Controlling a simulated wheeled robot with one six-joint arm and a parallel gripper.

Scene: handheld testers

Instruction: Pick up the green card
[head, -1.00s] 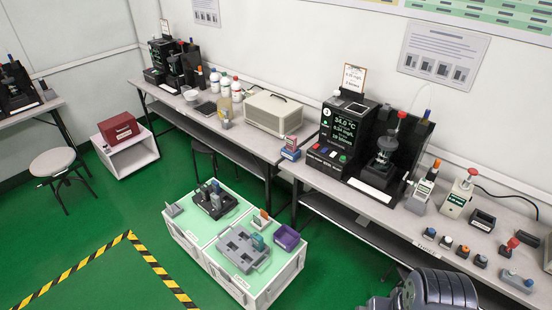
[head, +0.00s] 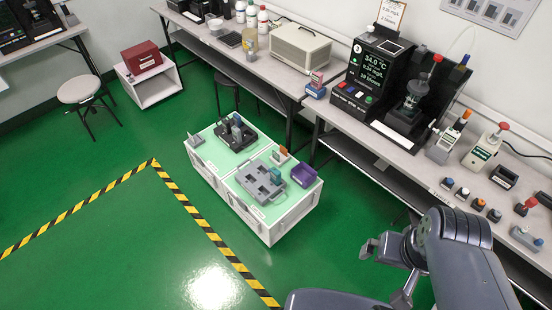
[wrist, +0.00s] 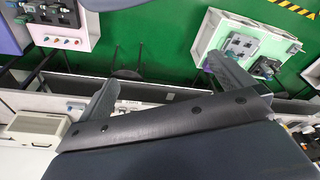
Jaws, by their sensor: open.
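A small teal-green card (head: 275,176) stands upright in a grey tray (head: 281,191) on the low white box with a pale green top. It is the likeliest green card, but it is small in the head view. My gripper (head: 368,247) is to the right of the box and well apart from it, near the bench. In the wrist view my gripper (wrist: 165,84) has its two fingers wide apart with nothing between them. The box (wrist: 208,40) shows at the upper right there, beyond the fingers; the card is too small to make out surely.
A purple bin (head: 303,175) and a black rack (head: 223,137) share the box top with the grey tray. The long bench (head: 422,163) with testers and a black instrument (head: 378,75) runs along the right. Green floor (head: 110,240) is open at the left, with striped tape.

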